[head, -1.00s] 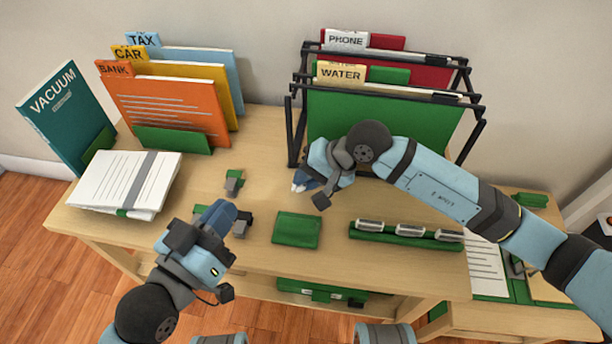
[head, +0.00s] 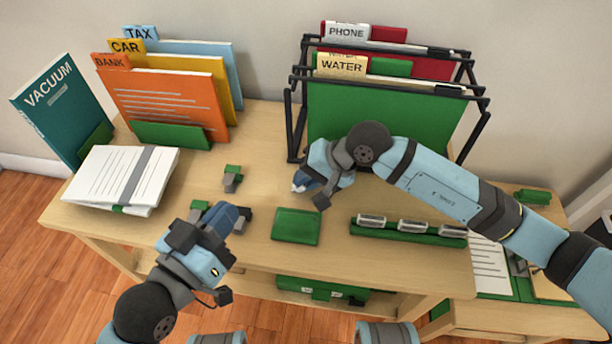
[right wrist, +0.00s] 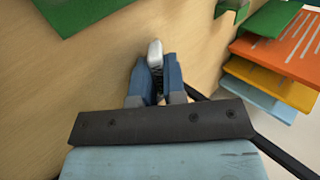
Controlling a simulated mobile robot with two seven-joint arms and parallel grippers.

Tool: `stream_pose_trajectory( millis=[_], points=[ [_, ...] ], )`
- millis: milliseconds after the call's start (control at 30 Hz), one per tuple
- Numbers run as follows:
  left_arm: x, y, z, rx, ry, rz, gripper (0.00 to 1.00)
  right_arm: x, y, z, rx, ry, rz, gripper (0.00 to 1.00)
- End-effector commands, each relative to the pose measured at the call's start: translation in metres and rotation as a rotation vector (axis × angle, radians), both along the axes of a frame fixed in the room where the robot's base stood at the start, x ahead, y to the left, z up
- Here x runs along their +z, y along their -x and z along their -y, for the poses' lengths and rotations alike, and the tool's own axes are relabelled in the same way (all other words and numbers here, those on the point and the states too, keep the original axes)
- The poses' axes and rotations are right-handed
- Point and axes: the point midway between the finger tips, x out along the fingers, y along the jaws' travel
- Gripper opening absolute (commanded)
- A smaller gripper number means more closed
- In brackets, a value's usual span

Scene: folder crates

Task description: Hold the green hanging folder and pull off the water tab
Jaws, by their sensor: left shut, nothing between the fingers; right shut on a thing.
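The green hanging folder (head: 385,118) hangs at the front of a black wire rack. A cream tab reading WATER (head: 341,66) stands upright on its top left edge. My right gripper (head: 303,182) is in front of the folder's lower left, apart from the tab. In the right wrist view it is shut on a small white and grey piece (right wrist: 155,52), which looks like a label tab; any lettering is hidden. My left gripper (head: 240,214) is shut and empty above the table's front left, far from the folder.
A red folder with a PHONE tab (head: 346,32) hangs behind. A green strip (head: 408,231) with three clear tabs and a green block (head: 296,226) lie in front. Upright BANK, CAR and TAX folders, a VACUUM booklet (head: 62,108) and white papers (head: 122,178) are left.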

Motion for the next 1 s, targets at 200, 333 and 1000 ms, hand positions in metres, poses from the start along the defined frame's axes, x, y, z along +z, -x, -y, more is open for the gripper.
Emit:
stream_pose_trajectory(
  millis=[200,333,1000],
  points=[
    [-0.0079,0.0000,0.0000,0.000,0.000,0.000,0.00,-0.0083,-0.0002,0.0002,0.000,0.000,0.000,0.00],
    [-0.0064,0.0000,0.0000,0.000,0.000,0.000,0.00,-0.0070,-0.0001,0.0001,0.000,0.000,0.000,0.34],
    [-0.0070,0.0000,0.0001,0.000,0.000,0.000,0.00,-0.0124,0.0009,0.0025,-0.001,0.011,-0.007,0.55]
  ],
)
